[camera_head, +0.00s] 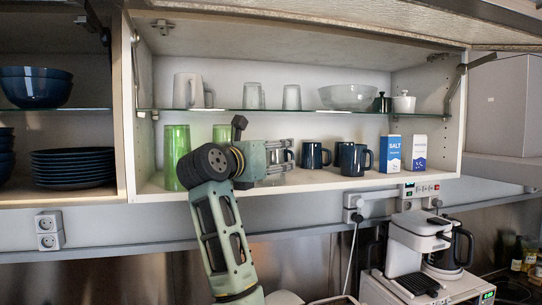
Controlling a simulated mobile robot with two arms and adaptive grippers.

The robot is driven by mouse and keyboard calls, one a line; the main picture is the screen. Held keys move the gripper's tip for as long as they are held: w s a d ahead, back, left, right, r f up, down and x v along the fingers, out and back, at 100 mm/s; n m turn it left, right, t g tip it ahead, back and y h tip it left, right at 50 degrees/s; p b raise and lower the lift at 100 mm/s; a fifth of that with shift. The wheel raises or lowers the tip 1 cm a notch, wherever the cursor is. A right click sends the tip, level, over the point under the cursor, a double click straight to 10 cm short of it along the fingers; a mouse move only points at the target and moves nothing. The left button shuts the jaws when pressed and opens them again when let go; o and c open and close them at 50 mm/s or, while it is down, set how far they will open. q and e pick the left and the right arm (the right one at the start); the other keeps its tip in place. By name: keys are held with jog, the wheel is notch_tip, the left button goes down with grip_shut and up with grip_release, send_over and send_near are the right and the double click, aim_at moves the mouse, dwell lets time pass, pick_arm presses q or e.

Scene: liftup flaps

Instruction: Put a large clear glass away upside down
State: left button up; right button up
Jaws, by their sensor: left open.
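Two clear glasses stand side by side on the glass shelf of the open wall cabinet: one at the left (253,96), one at the right (291,97). I cannot tell for sure which way up they are. My left gripper (284,155) is open at the lower cabinet level, below the glasses and pointing right. I see no glass held in it. A dark mug partly shows behind its fingers. My right gripper is not in view.
Dark mugs (353,159) and a salt box (391,153) stand to the right. A white pitcher (188,91) and a bowl (348,97) share the glass shelf (225,110). A coffee machine (420,240) sits below.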

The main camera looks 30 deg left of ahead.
pick_arm(q)
jog(key=shift+r, duration=0.15)
jog(key=s+b, duration=0.7)
jog(key=s, duration=0.5)
jog(key=shift+d, duration=0.45)
